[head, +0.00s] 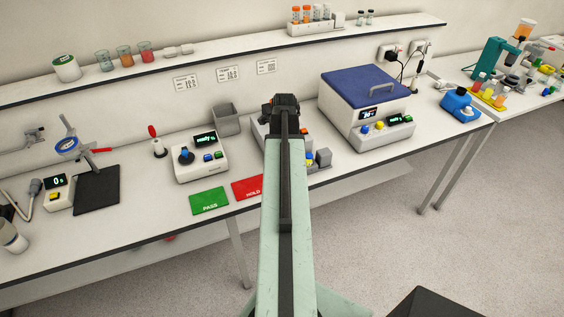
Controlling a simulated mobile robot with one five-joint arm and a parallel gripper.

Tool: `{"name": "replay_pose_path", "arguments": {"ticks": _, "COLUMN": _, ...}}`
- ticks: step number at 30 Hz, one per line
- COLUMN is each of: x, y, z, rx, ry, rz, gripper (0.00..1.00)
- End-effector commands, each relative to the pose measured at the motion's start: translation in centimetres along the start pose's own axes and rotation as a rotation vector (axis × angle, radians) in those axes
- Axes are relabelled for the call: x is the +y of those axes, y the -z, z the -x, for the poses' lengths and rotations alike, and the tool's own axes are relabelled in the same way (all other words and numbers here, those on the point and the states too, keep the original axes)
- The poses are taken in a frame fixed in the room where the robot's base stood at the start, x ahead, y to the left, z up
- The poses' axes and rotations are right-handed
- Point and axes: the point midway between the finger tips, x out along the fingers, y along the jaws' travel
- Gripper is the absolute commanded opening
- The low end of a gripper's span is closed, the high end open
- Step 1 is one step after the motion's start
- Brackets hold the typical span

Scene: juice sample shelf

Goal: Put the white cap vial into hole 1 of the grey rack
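My gripper (286,104) is at the far end of my arm, over the back of the bench in the middle of the head view. I see it from behind, so its fingertips and anything between them are hidden. A pale grey rack (316,29) with several tubes, some orange-capped, stands on the upper shelf. Another grey piece (323,158), with small yellow and blue parts beside it, sits partly behind my arm; I cannot tell if it is a rack. I cannot make out a white cap vial or any hole numbers.
A blue-lidded machine (366,108) stands right of my gripper. A white device (199,157) and grey bin (226,119) stand left. A green PASS mat (210,201) and red HOLD mat (247,187) lie near the front edge. The upper shelf (215,54) overhangs the back.

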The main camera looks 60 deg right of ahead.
Motion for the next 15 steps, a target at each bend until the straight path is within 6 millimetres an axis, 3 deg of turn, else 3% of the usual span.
{"name": "replay_pose_path", "arguments": {"ticks": 13, "x": -0.01, "y": 0.05, "z": -0.67, "rx": 0.000, "ry": 0.000, "rz": -0.001, "gripper": 0.00}}
{"name": "replay_pose_path", "arguments": {"ticks": 14, "x": -0.01, "y": 0.05, "z": -0.67, "rx": 0.000, "ry": 0.000, "rz": -0.001, "gripper": 0.29}}
{"name": "replay_pose_path", "arguments": {"ticks": 15, "x": -0.01, "y": 0.05, "z": -0.66, "rx": 0.000, "ry": 0.000, "rz": -0.001, "gripper": 0.40}}
